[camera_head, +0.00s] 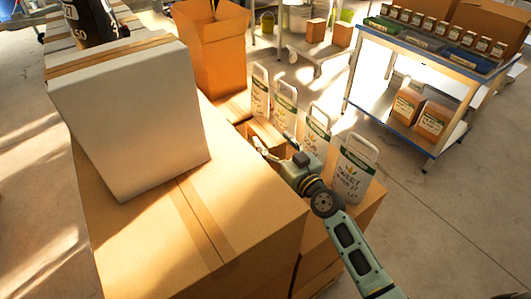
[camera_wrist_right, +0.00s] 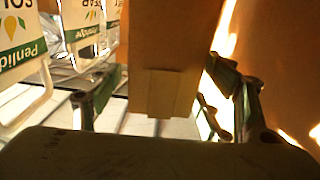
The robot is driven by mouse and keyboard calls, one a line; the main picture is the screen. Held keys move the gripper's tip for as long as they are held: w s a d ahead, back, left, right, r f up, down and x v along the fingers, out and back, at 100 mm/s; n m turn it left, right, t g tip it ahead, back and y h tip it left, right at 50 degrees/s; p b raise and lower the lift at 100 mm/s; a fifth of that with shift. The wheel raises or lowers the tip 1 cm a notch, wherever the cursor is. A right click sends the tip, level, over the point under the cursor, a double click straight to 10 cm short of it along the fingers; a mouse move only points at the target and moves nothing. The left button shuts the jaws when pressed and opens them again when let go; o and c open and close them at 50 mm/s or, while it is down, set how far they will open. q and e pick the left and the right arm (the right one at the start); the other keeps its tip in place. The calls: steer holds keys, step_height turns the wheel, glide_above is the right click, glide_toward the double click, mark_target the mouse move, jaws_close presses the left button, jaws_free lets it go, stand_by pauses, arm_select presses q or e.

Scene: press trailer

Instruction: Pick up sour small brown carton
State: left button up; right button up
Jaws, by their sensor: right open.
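A small brown carton (camera_head: 264,131) stands among the white labelled carriers, partly hidden by my right gripper (camera_head: 273,147) in the head view. In the right wrist view a plain brown carton (camera_wrist_right: 165,60) with a tape strip fills the middle. The fingers of my right gripper (camera_wrist_right: 165,108) stand apart, one on each side of it, with gaps showing. I cannot tell whether either finger touches it. A white carrier (camera_wrist_right: 20,40) with lettering starting "SOU" is at the left of the wrist view. My left gripper is not in view.
White carriers (camera_head: 352,168) with handles stand close around my right gripper. A large brown box (camera_head: 250,235) and a white box (camera_head: 135,115) lie to the left. An open orange-brown box (camera_head: 212,55) is behind. A blue-edged cart (camera_head: 392,48) holds small boxes at right.

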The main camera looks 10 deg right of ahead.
mark_target(266, 135)
steer(key=x, duration=0.4)
steer(key=shift+w+a+f, duration=0.1)
steer(key=shift+w+a, duration=0.1)
steer(key=shift+w, duration=0.05)
steer(key=shift+s, duration=0.1)
steer(key=shift+c, duration=0.2)
steer(key=shift+c, duration=0.9)
jaws_close()
steer(key=shift+d+r, duration=0.1)
steer(key=shift+r, duration=0.15)
